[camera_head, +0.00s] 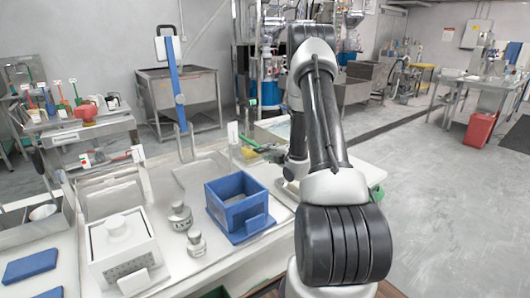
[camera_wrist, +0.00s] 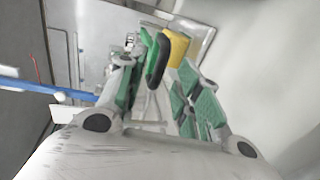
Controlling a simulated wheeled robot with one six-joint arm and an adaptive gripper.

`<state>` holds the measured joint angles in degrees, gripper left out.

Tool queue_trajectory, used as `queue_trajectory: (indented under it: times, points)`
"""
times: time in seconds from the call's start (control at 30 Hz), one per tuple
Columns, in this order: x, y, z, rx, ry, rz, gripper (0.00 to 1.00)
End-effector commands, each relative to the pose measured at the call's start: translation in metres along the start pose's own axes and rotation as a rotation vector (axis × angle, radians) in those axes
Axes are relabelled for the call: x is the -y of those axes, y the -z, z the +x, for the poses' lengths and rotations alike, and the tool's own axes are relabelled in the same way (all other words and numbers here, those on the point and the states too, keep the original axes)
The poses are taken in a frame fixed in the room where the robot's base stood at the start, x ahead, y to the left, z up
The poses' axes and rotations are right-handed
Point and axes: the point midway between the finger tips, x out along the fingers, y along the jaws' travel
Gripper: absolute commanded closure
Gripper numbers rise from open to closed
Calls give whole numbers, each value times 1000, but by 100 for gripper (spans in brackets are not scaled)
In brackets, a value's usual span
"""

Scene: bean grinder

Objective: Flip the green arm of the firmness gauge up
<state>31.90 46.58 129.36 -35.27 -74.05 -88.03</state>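The firmness gauge's green arm (camera_wrist: 148,40), with a dark rounded part (camera_wrist: 158,62) beside it, shows in the wrist view just ahead of my gripper. A yellow block (camera_wrist: 177,46) sits right next to it. In the head view the green arm (camera_head: 250,142) and the yellow block (camera_head: 249,153) are small, at the table's far side left of my wrist. My gripper (camera_wrist: 160,72) is open, its green-padded fingers spread apart. The dark part appears between the fingertips in the picture; I cannot tell whether they touch. The gauge's body is mostly hidden.
A blue open box (camera_head: 237,204), two metal weights (camera_head: 180,217) and a white lidded container (camera_head: 124,250) stand on the white table (camera_head: 215,265). A tall blue lever (camera_head: 176,85) rises behind; a blue bar (camera_wrist: 45,88) crosses the wrist view's left.

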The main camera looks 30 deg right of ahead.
Motion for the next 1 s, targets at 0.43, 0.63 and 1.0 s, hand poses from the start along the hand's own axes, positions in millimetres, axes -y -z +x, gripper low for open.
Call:
queue_trajectory:
  times: [0.43, 0.63, 1.0]
  points:
    - [0, 0, 38, 1, 2, 2, 66]
    - [0, 0, 38, 1, 2, 2, 77]
    - [1, 0, 38, 1, 7, 4, 100]
